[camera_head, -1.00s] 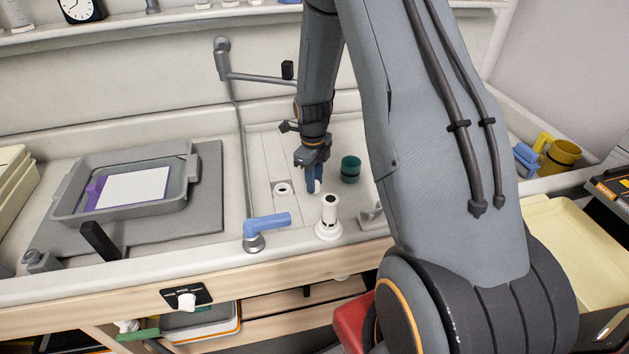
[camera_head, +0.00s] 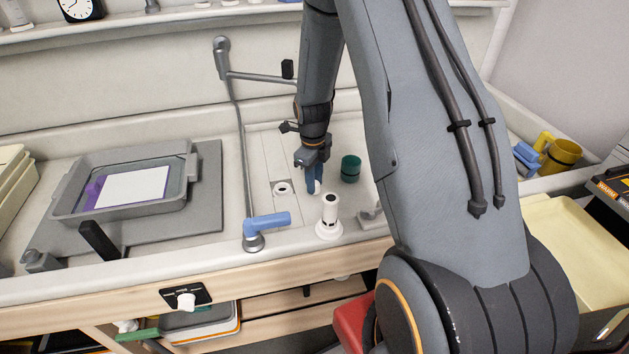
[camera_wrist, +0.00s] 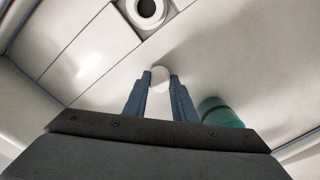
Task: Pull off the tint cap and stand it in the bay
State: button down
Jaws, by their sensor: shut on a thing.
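My gripper (camera_head: 315,187) points down over the pale basin, its blue fingers shut on a small white rounded piece. In the wrist view this white piece (camera_wrist: 161,78) sits between the fingertips (camera_wrist: 160,80); I take it to be the tint cap, mostly hidden by the fingers. Whether it touches the surface below, I cannot tell. A white ring with a dark hole (camera_head: 283,188) lies just left of my gripper, and it also shows in the wrist view (camera_wrist: 147,10). I cannot tell which place is the bay.
A teal cylinder (camera_head: 350,169) stands close right of my gripper. A white flanged post with a dark top (camera_head: 329,217) stands in front. A blue-handled tap (camera_head: 268,222) is front left, and a grey tray (camera_head: 82,203) is farther left. A yellow mug (camera_head: 562,156) is far right.

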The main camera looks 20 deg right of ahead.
jog(key=shift+f, duration=0.4)
dwell(0.4)
jog(key=c, duration=1.4)
grip_release()
jog(key=shift+r, duration=0.1)
jog(key=shift+s+a+r+p, duration=0.1)
jog(key=shift+r+p, duration=0.9)
jog(key=shift+r, duration=1)
jog(key=shift+a+r+p, duration=0.1)
jog(key=shift+r+p, duration=0.85)
jog(key=shift+r, duration=1)
jog(key=shift+s+a+r+b, duration=0.1)
jog(key=shift+r+b, duration=1.35)
jog(key=shift+r, duration=2.4)
